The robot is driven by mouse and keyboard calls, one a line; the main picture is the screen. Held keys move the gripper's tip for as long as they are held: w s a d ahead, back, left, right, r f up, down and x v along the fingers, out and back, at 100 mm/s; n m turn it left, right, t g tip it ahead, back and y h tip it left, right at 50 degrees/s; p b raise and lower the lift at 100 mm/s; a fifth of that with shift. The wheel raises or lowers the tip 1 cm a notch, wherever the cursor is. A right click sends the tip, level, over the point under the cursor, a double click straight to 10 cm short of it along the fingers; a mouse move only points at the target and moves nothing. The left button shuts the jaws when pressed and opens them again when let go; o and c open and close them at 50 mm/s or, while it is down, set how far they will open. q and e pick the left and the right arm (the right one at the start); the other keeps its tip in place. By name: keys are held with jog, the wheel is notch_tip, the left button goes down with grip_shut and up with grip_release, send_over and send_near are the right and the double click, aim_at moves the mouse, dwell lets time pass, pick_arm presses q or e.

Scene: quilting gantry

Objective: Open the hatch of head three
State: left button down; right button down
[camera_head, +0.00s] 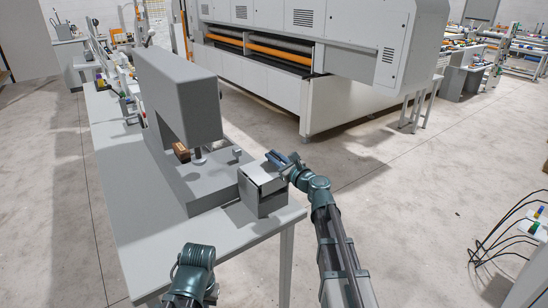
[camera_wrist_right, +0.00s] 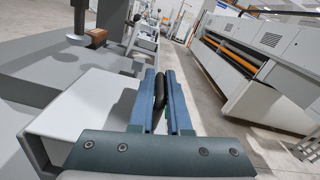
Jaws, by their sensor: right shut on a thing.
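A small grey box (camera_head: 262,203) stands at the near right corner of the bench, in front of a grey machine head (camera_head: 185,95). Its pale lid, the hatch (camera_head: 262,170), faces up; it shows as a white plate (camera_wrist_right: 90,108) in the right wrist view. I cannot tell whether it is slightly raised. My right gripper (camera_head: 275,157) is at the hatch's far right edge. In the right wrist view its blue fingers (camera_wrist_right: 161,95) are shut on a dark bar handle (camera_wrist_right: 159,88). My left arm shows at the bottom; its fingers are not visible.
A brown block (camera_head: 181,152) lies by the machine's foot (camera_head: 198,155). More machine heads line up behind. A large white gantry (camera_head: 350,105) stands beyond open floor; dark cables (camera_head: 500,235) are at right.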

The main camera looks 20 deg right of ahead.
aim_at(263, 170)
jog(key=shift+s+a+r+n+p, duration=0.1)
jog(key=shift+a+r+n+p, duration=0.05)
jog(key=shift+r+n+p, duration=0.45)
jog(key=a+r+n+p, duration=0.1)
jog(key=n, duration=0.1)
jog(key=s+a+r+n+p, duration=0.1)
jog(key=r+n, duration=0.1)
jog(key=a+r+n+p, duration=0.1)
jog(key=a+n+p, duration=0.1)
jog(key=shift+s+r, duration=0.2)
jog(key=shift+s, duration=0.05)
jog(key=s+a+n, duration=0.3)
jog(key=a+n, duration=0.6)
jog(key=shift+s+a+r+n, duration=0.2)
jog(key=shift+n, duration=0.1)
jog(key=c, duration=0.9)
grip_release()
